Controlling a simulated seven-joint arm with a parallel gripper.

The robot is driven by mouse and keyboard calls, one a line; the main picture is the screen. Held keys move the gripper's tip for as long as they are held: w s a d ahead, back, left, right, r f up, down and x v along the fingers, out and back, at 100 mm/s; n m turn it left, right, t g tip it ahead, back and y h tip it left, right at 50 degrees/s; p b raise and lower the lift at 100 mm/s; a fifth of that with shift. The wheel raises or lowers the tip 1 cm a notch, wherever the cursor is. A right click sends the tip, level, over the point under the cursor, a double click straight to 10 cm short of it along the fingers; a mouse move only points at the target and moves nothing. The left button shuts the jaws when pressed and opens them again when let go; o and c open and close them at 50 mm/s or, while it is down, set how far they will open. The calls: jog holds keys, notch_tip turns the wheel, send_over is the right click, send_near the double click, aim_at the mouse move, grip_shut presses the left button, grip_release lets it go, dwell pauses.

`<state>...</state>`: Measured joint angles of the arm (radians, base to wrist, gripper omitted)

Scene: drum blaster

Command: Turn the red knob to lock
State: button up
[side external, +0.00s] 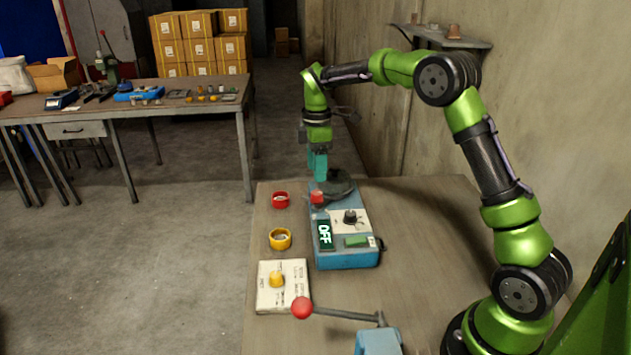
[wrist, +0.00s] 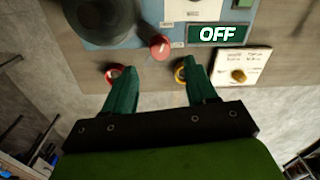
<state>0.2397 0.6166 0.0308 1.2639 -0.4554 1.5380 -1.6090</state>
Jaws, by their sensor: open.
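The red knob (side external: 317,197) sits on the far left part of a blue machine (side external: 345,261). In the wrist view the red knob (wrist: 160,47) shows just beyond the gap between my fingertips. My gripper (side external: 318,176) points down over the machine's far end, its teal fingers above the knob. In the wrist view my gripper (wrist: 158,68) is open, with nothing between its fingers. The fingers look apart from the knob. The machine's display (side external: 325,234) reads OFF, also in the wrist view (wrist: 218,34).
A red ring (side external: 280,200), a yellow ring (side external: 280,239) and a white board (side external: 291,297) with a yellow knob (side external: 276,280) lie left of the machine. A red-balled lever (side external: 302,308) stands in front. The table's right side (side external: 437,230) is clear.

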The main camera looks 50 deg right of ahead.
aim_at(317, 192)
notch_tip(317, 192, down, 6)
jog(key=shift+s+a+f, duration=0.1)
jog(key=shift+f, duration=0.15)
jog(key=c, duration=1.1)
jog(key=shift+o, duration=0.2)
